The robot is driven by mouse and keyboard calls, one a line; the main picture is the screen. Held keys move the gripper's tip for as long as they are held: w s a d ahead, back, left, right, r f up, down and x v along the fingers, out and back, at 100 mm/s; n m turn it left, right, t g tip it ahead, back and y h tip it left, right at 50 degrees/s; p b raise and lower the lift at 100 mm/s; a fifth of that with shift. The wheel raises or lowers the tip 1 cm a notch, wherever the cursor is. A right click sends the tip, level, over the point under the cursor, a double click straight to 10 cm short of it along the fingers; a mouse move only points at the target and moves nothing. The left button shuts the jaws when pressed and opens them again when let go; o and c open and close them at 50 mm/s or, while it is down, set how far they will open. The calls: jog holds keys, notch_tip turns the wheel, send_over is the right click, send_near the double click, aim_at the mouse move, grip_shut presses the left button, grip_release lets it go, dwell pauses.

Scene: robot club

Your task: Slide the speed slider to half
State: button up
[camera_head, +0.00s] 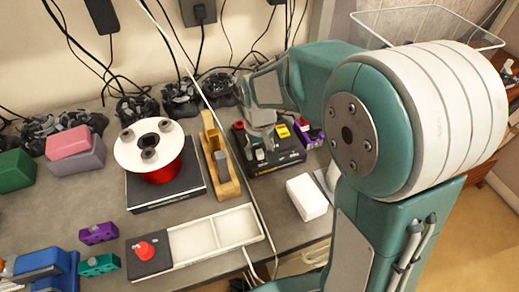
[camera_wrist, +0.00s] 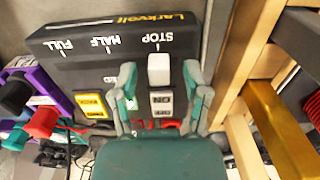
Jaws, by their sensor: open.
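The black control box (camera_head: 287,166) sits on the bench, below my gripper (camera_head: 262,133). In the wrist view the box (camera_wrist: 70,69) appears upside down, with the marks FULL, HALF and STOP along its edge. The pale slider knob (camera_wrist: 158,70) stands in line with STOP. My gripper (camera_wrist: 160,78) is open, with one fingertip on each side of the knob. I cannot tell whether either finger touches it. My gripper body hides the lower part of the box in the wrist view.
A wooden stand (camera_head: 220,165) is close beside the box. A purple block with connectors (camera_head: 309,135) is at its other side. A white box (camera_head: 307,197) lies in front. A red spool (camera_head: 162,168) stands farther left. Cables run along the wall.

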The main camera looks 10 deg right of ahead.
aim_at(276, 146)
grip_shut()
jog(key=shift+w+d, duration=0.2)
jog(key=shift+d, duration=0.95)
jog(key=shift+w+d, duration=0.2)
jog(key=shift+d, duration=0.9)
grip_release()
jog(key=shift+r, duration=0.1)
notch_tip(276, 146, up, 12)
jog(key=shift+a, duration=0.1)
